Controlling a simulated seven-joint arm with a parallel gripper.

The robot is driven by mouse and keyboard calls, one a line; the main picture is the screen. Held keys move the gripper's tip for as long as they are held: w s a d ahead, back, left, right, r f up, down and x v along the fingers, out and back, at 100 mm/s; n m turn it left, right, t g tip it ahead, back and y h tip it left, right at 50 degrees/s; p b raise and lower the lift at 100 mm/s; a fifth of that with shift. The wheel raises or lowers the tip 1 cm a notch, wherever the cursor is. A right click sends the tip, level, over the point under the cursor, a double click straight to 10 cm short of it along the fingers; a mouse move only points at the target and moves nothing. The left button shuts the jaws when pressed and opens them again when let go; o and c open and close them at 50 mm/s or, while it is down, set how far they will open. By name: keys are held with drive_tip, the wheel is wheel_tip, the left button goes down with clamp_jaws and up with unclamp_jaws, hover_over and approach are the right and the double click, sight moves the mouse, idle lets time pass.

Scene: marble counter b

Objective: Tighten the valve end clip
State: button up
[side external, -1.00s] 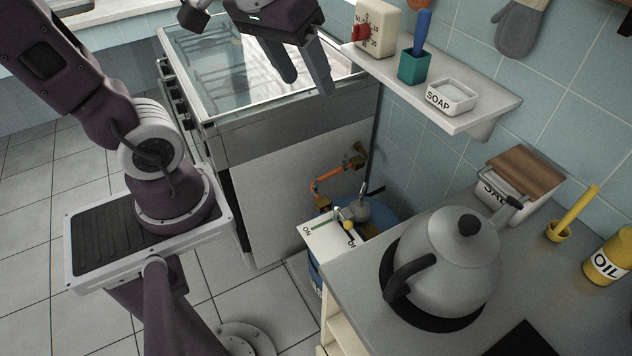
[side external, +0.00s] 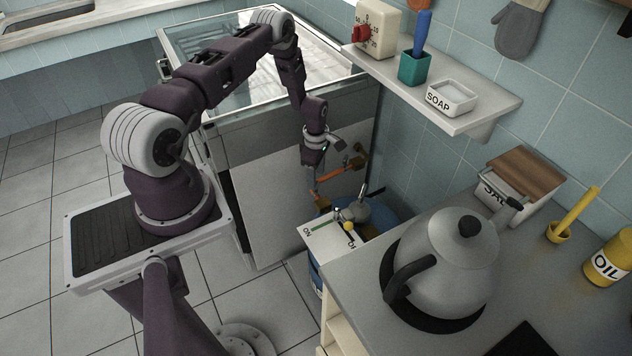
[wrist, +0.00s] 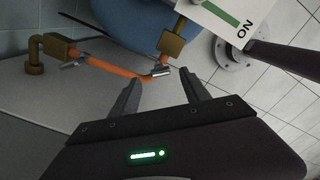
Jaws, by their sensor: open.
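My gripper (wrist: 162,78) is open and empty. Its two fingertips point at the metal clip (wrist: 158,72) on the orange hose (wrist: 112,68), at the end beside the brass fitting (wrist: 172,45). That clip appears just beyond the gap between the fingers; contact cannot be told. A second metal clip (wrist: 75,65) sits at the other hose end, near the brass elbow (wrist: 50,46) on the wall side. In the side view my gripper (side external: 314,185) hangs over the hose's near end and hides the near clip. The brass elbow (side external: 357,160) shows behind it.
A blue gas bottle (side external: 388,208) and a white ON panel (side external: 328,240) stand close beside the hose. The cooker's side (side external: 265,190) is to the left. The counter with a kettle (side external: 445,260) is to the right. A shelf (side external: 470,118) juts out above.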

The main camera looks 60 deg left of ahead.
wheel_tip(320, 180, down, 4)
drive_tip(key=shift+r, duration=0.25)
drive_tip(key=shift+c, duration=0.4)
clamp_jaws()
drive_tip(key=shift+m, duration=0.3)
